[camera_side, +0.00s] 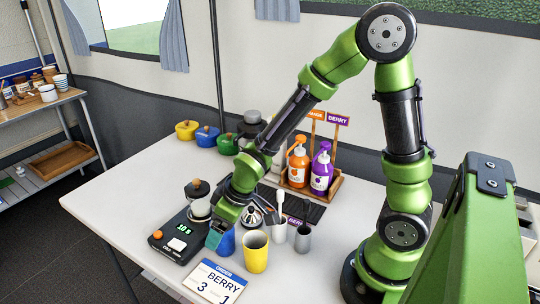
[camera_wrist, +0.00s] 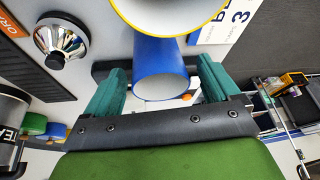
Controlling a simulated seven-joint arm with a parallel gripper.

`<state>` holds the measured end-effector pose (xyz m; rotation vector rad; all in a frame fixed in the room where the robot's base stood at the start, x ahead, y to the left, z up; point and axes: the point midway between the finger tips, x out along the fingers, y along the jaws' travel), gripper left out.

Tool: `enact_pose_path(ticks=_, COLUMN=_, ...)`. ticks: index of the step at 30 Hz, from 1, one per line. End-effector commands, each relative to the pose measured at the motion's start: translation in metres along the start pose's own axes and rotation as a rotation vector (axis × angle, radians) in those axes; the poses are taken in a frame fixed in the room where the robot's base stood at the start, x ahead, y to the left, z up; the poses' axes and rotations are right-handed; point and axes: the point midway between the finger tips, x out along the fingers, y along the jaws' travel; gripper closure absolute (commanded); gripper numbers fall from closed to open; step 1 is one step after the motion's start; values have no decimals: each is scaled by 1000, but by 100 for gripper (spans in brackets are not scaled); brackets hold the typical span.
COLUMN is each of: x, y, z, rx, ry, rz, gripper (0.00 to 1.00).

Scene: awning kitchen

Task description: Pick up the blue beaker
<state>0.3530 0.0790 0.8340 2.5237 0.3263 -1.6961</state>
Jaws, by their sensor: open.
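The blue beaker (camera_side: 228,243) stands on the white table, partly hidden behind my gripper (camera_side: 220,231) in the side view. In the wrist view the blue beaker (camera_wrist: 158,55) lies between the two teal fingers of my gripper (camera_wrist: 162,72). The fingers are open, one on each side of it, with a visible gap to each side.
A yellow beaker (camera_side: 256,253) stands just right of the blue one. A scale with a glass jar (camera_side: 179,238) is at left. An order card (camera_side: 216,281) lies in front. A metal cup (camera_side: 302,239) and syrup bottles (camera_side: 321,174) stand right and behind.

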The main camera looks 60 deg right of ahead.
Motion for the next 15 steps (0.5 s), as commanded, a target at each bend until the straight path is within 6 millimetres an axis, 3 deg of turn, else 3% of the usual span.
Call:
enact_pose_path(ticks=2, x=0, y=0, z=0, rx=0, ry=0, rz=0, gripper=16)
enact_pose_path(ticks=12, x=0, y=0, z=0, rx=0, ry=0, rz=0, gripper=68)
enact_pose_path(ticks=15, x=0, y=0, z=0, rx=0, ry=0, rz=0, gripper=69)
